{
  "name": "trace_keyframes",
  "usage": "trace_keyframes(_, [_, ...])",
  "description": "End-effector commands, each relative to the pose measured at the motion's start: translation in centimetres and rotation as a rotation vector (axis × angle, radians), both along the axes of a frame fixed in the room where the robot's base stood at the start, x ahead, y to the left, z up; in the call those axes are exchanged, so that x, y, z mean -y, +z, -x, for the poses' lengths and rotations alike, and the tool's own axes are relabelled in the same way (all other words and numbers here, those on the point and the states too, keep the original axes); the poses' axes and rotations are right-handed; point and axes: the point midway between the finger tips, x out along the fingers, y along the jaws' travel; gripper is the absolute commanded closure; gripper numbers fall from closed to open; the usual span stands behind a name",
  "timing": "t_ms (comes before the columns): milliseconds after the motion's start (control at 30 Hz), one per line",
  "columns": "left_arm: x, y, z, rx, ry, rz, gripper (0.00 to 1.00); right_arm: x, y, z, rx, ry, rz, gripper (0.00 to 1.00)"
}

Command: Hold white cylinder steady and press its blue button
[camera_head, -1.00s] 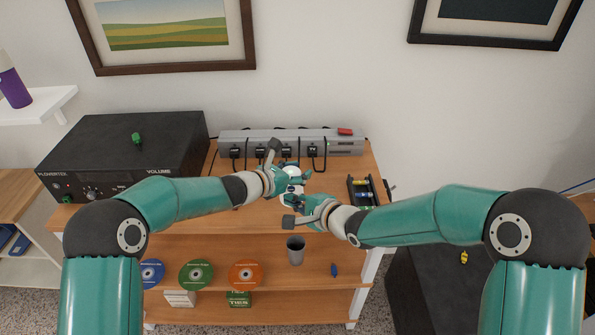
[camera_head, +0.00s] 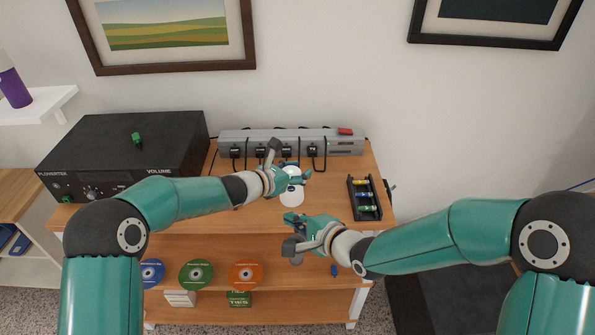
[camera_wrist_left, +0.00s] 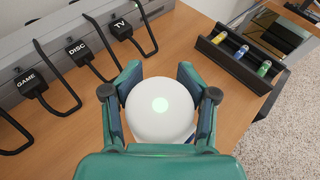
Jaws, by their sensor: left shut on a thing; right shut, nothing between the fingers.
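The white cylinder (camera_head: 293,199) stands upright on the top of the wooden shelf unit. It has a rounded white top, which fills the middle of the left wrist view (camera_wrist_left: 160,125). No clearly blue button can be made out. My left gripper (camera_head: 298,175) is shut around the cylinder, with one finger on each side of it. My right gripper (camera_head: 294,218) is shut and empty, in front of the cylinder and apart from it, near the shelf's front edge.
A grey power strip (camera_head: 345,146) with several black plugs lies behind the cylinder. A black amplifier (camera_head: 125,150) stands at left. A black tray (camera_head: 353,203) of batteries is at right. Discs such as the orange one (camera_head: 245,273) stand on the lower shelf.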

Motion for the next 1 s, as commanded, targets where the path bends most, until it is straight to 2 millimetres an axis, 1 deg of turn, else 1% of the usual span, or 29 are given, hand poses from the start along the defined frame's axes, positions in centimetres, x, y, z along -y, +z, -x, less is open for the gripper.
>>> trace_keyframes(167, [0.0,-0.1,0.0,-0.001,0.000,-0.001,0.88,0.0,0.0,0.0,0.000,0.000,0.000,1.00])
trace_keyframes(200, [0.0,-0.1,0.0,-0.001,0.000,-0.001,0.42,0.0,0.0,0.0,0.000,0.000,0.000,1.00])
trace_keyframes(367, [0.0,-0.1,0.0,-0.001,0.000,-0.001,0.16,0.0,0.0,0.0,-0.001,0.000,-0.001,1.00])
trace_keyframes(400, [0.0,-0.1,0.0,-0.001,0.000,-0.001,0.13,0.0,0.0,0.0,-0.001,0.000,-0.001,1.00])
trace_keyframes(767, [-0.2,0.1,0.1,0.000,0.000,0.000,0.13,0.0,0.0,0.0,-0.001,0.000,-0.001,1.00])
trace_keyframes(867, [-0.7,0.4,0.6,0.000,0.000,0.000,0.13,0.0,0.0,0.0,-0.001,0.000,-0.001,1.00])
trace_keyframes(1000, [-2.1,1.1,1.9,0.000,0.002,0.000,0.13,0.0,0.0,0.0,-0.001,0.000,-0.001,1.00])
